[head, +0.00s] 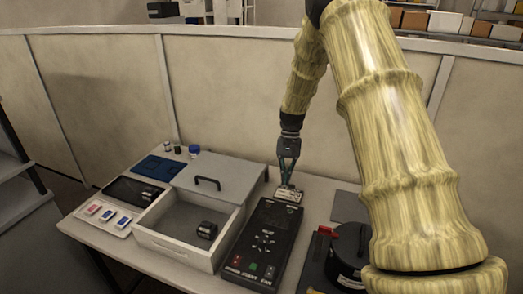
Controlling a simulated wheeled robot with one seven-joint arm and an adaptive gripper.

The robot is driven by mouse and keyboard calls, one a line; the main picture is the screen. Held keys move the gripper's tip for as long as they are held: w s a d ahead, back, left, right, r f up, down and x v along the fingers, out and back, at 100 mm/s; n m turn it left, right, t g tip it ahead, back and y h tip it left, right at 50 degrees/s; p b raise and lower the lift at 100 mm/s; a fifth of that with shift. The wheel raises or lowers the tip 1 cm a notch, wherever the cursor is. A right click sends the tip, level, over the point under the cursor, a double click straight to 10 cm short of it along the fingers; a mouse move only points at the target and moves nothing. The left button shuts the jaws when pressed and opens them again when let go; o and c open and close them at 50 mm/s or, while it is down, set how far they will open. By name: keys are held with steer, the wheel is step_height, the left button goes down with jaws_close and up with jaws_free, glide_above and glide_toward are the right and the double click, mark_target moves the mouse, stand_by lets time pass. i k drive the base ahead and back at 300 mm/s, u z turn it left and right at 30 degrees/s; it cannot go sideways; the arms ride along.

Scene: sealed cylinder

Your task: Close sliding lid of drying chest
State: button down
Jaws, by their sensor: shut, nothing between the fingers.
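The drying chest (172,247) is a pale open-topped box on the table. Its grey sliding lid (225,177) with a dark bar handle (207,183) is slid back and covers only the far part. The near part is open, and a small dark block (207,230) lies inside. My gripper (287,182) points down to the right of the lid, above the far end of the black control panel. It is shut and empty, apart from the handle. Whether its tips touch the small labelled item (289,194) below cannot be told.
A black control panel (265,243) with buttons lies right of the chest. A dark round device (347,250) stands at the right, partly behind my arm. Left are a tray with coloured pieces (107,213), a blue mat (161,167) and small jars (194,151). A partition wall stands behind.

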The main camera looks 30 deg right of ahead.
mark_target(231, 181)
steer(key=z, duration=0.05)
steer(key=i, duration=1.2)
